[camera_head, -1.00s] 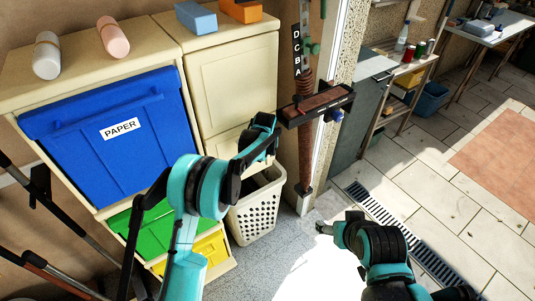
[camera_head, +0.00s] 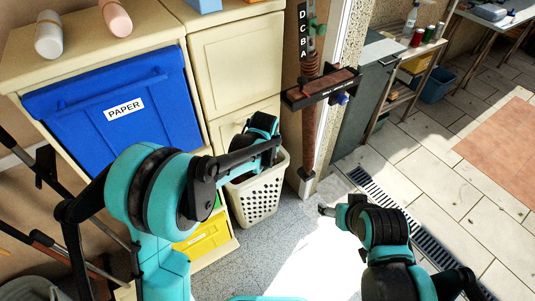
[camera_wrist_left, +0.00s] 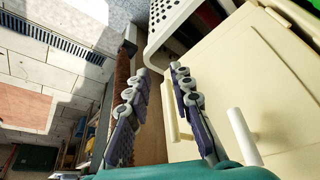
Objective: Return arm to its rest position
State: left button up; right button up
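My left arm comes in from the left in the head view, bent at a large teal and black joint. Its wrist end hangs in front of the cream cabinet (camera_head: 237,68), above the white basket (camera_head: 255,198). In the left wrist view my left gripper (camera_wrist_left: 160,73) has its two fingers apart with nothing between them. The cream panels and a pale peg (camera_wrist_left: 243,136) are beside it there. My right gripper (camera_head: 326,210) is low at the centre right over the floor; its fingers are too small to read.
A blue panel (camera_head: 80,130) marked PAPER fills the left cabinet, with a yellow bin (camera_head: 205,238) below. A post with a dark red block (camera_head: 322,84) stands right of the basket. Tiled floor on the right is open.

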dwell(0.5)
pick_arm(q)
jog(key=s+a+r+t, duration=0.1)
jog(key=s+a+r, duration=0.9)
jog(key=s+r, duration=0.25)
jog(key=s+a, duration=0.3)
jog(key=s, duration=0.4)
jog(key=s+a+f+n+t, duration=0.1)
jog(key=s+a, duration=0.2)
jog(key=s, duration=0.4)
jog(key=shift+f+t, duration=0.2)
jog(key=shift+t, duration=0.1)
jog(key=shift+a, duration=0.1)
